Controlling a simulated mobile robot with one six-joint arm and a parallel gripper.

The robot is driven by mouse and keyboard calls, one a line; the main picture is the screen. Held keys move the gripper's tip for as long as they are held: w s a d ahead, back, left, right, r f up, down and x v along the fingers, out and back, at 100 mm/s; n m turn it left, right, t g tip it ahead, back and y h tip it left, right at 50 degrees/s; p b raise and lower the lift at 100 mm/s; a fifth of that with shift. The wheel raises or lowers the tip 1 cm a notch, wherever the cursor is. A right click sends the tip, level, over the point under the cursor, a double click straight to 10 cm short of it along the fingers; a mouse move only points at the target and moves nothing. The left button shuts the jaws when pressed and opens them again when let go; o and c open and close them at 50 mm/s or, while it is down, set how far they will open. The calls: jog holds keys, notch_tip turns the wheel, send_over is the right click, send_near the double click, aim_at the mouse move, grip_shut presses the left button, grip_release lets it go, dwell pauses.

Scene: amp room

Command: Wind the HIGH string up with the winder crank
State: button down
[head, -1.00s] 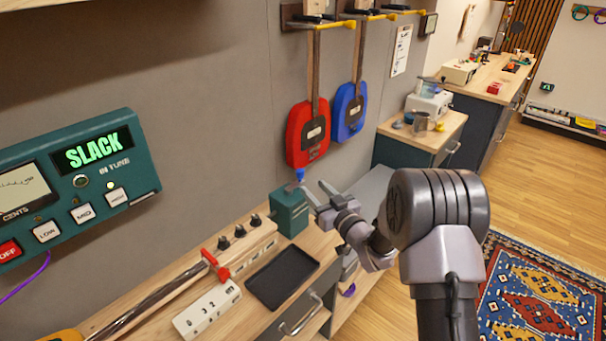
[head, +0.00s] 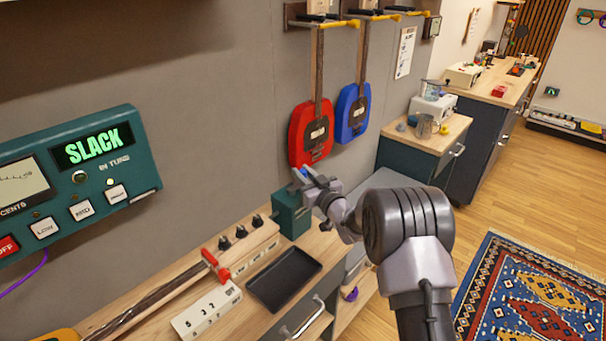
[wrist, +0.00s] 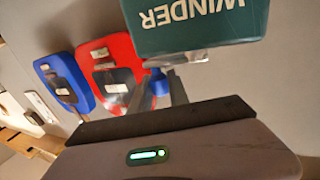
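The winder (head: 291,213) is a green box at the far end of the bench, below the red instrument. In the wrist view its face (wrist: 195,25) reads "WINDER" upside down and fills the top. The crank's blue knob (wrist: 159,82) shows between the two fingers of my gripper (wrist: 160,85). In the head view my gripper (head: 309,176) is at the winder's top, its fingers apart around or just beside the knob; contact is unclear. The tuner (head: 75,185) reads "SLACK", with LOW, MID and HIGH buttons; a small light shows above HIGH (head: 117,193).
A black tray (head: 284,279), a white numbered strip (head: 206,311) and a long-necked piece with a red clamp (head: 215,265) lie on the bench. Red (head: 311,134) and blue (head: 352,113) instruments hang on the wall behind the winder. The floor at right is open, with a rug (head: 530,305).

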jog(key=shift+s+f+b, duration=0.1)
jog(key=shift+f+b, duration=0.05)
jog(key=shift+b, duration=0.4)
jog(key=m+h+b, duration=0.1)
jog(key=m+t+h+b, duration=0.1)
jog(key=b, duration=0.1)
jog(key=shift+s+d+f+h+b, duration=0.2)
jog(key=shift+s+h+b, duration=0.1)
jog(key=m+h+b, duration=0.1)
jog(key=t+h+b, duration=0.1)
jog(key=shift+s+d+m+h, duration=0.2)
jog(key=shift+s+m+h, duration=0.1)
jog(key=shift+m+h, duration=0.1)
jog(key=m+h, duration=0.2)
jog(key=s+t+h+b, duration=0.1)
jog(key=h, duration=0.1)
jog(key=shift+d+r+m, duration=0.25)
jog(key=shift+r+m, duration=0.05)
jog(key=shift+m, duration=0.1)
jog(key=shift+s+d+m+g+h+p, duration=0.1)
jog(key=shift+s+m+g+h, duration=0.2)
jog(key=shift+m+h, duration=0.8)
jog(key=shift+s+d+m+g+h+p, duration=0.2)
jog(key=shift+s+m+h, duration=0.3)
jog(key=shift+h, duration=1.05)
jog(key=shift+s+a+m+g+h+p, duration=0.1)
jog(key=shift+s+m+g+h, duration=0.2)
jog(key=shift+m+h, duration=0.85)
jog(key=shift+r+h, duration=0.1)
jog(key=shift+h, duration=0.3)
